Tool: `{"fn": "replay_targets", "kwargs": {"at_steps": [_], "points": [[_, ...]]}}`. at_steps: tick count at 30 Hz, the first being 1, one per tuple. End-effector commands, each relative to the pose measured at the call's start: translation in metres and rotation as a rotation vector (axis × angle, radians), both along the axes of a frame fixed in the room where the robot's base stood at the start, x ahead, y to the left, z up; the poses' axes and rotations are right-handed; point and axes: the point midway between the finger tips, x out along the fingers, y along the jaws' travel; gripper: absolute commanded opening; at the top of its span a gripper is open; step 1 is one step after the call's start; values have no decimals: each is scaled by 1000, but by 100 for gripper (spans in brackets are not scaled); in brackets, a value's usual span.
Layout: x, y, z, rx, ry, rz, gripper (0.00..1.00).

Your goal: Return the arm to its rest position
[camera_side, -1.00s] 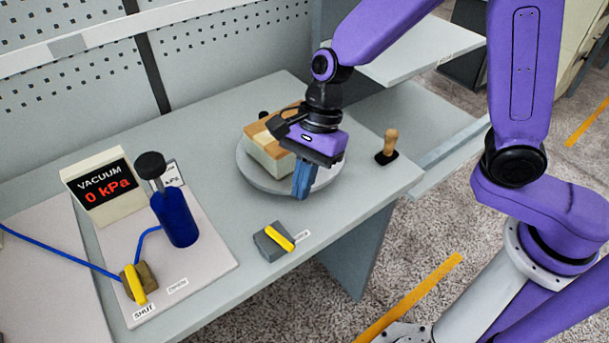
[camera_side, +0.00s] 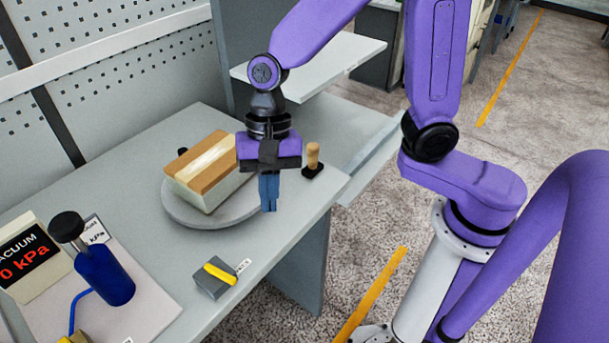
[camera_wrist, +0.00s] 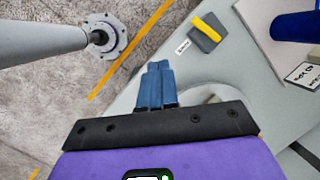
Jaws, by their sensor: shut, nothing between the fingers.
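My gripper (camera_side: 269,208) has a purple body and blue fingers, and it is shut and empty. In the side view it points down at the right edge of the round grey plate (camera_side: 185,212), and I cannot tell how high it is above the bench. In the wrist view my gripper (camera_wrist: 158,68) shows its blue fingers together, with bench and floor beyond them. A pale block with a wooden top (camera_side: 212,165) sits on the plate, left of the gripper and apart from its fingers.
A wooden-knobbed tool (camera_side: 313,158) stands right of my gripper. A grey box with a yellow handle (camera_side: 217,280) sits at the bench's front edge. A blue cylinder (camera_side: 106,275) and a vacuum display (camera_side: 30,255) reading 0 kPa stand at left. A shelf (camera_side: 315,65) is behind.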

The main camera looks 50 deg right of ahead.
Motion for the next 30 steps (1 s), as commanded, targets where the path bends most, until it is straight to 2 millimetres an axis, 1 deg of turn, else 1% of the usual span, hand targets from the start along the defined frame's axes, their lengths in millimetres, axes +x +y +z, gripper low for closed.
{"fn": "replay_targets", "kwargs": {"at_steps": [1, 21, 27, 30], "points": [[-6, -9, 3, 0, -24, 80, 0], [-99, -128, 24, -32, -290, 1236, 0], [-123, -157, 28, -48, -345, 1531, 0], [-131, -166, 29, -55, -361, 1628, 0]]}}
